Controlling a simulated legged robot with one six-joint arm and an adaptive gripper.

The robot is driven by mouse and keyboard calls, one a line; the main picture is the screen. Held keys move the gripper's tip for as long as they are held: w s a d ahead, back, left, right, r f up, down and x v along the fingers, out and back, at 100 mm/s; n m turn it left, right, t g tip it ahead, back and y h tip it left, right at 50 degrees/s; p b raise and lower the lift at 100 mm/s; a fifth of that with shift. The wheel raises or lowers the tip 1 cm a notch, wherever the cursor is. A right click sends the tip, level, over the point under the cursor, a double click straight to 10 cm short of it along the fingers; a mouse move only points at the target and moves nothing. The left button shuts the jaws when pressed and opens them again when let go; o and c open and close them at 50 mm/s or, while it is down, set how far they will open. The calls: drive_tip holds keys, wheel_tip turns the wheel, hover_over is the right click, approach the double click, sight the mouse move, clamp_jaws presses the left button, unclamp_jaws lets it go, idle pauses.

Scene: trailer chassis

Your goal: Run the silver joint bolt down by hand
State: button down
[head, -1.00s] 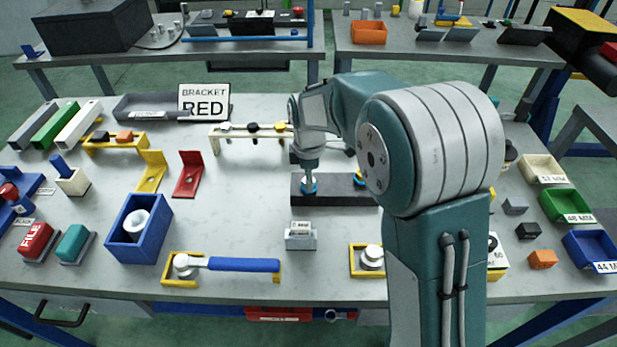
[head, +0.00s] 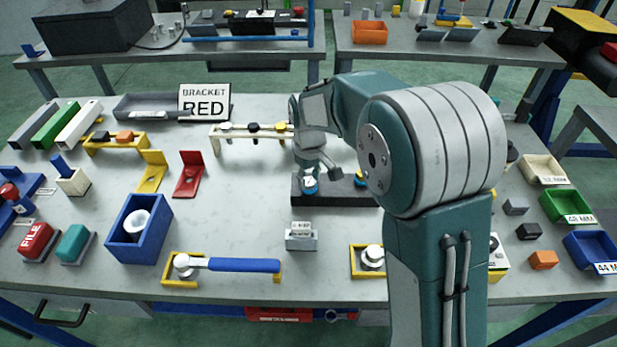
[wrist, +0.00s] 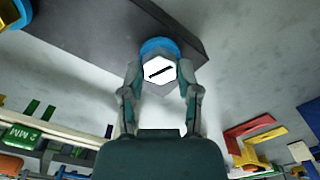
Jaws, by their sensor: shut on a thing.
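The silver joint bolt (wrist: 158,70) shows a pale hex head with a black line across it in the wrist view. It stands over a blue ring (wrist: 160,46) on a dark block (wrist: 95,22). My gripper (wrist: 160,88) is shut on the bolt head, one finger on each side. In the head view my gripper (head: 310,178) is over the left part of the dark block (head: 335,198), at the blue ring (head: 311,191). The bolt's shank is hidden.
A small grey labelled stand (head: 301,240) is just in front of the block. A yellow rack with a blue-handled tool (head: 230,265) lies at the front. A rack with knobs (head: 245,132) stands behind. The bench left of the block is mostly clear.

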drive_tip(key=m, duration=0.6)
drive_tip(key=shift+w+r, duration=0.15)
drive_tip(key=shift+r, duration=0.1)
drive_tip(key=m, duration=0.6)
drive_tip(key=shift+m, duration=0.4)
drive_tip(key=m, duration=1.2)
drive_tip(key=shift+a+m, duration=0.1)
drive_tip(key=shift+m, duration=0.3)
drive_tip(key=shift+c, duration=1.6)
unclamp_jaws()
drive_tip(key=shift+f, duration=0.15)
